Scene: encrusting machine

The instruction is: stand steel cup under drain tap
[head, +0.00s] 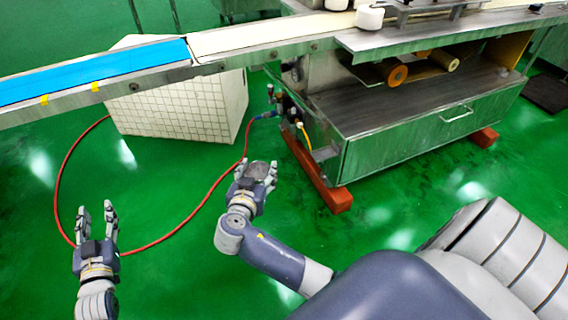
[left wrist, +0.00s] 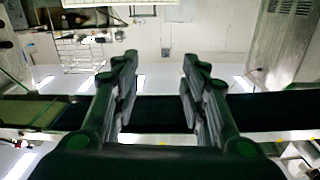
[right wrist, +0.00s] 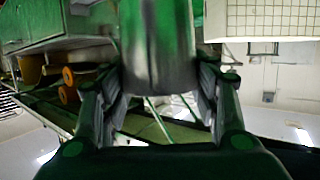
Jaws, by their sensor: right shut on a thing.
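The steel cup (right wrist: 158,45) is between the fingers of my right gripper (right wrist: 160,95), which is shut on it. In the head view the cup (head: 258,170) shows as a small grey round shape at the fingertips of my right gripper (head: 257,178), apart from the machine and above the green floor. My left gripper (head: 97,222) is open and empty at the lower left; its parted fingers show in the left wrist view (left wrist: 158,95). A small cluster of valves and fittings (head: 283,100) sits at the machine's left side; I cannot tell which part is the drain tap.
The steel machine cabinet (head: 400,140) stands on red feet (head: 336,198) to the right. A blue conveyor belt (head: 100,72) crosses the upper left. A white tiled block (head: 180,108) stands below it. A red hose (head: 180,229) loops over the floor. The floor around both grippers is mostly clear.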

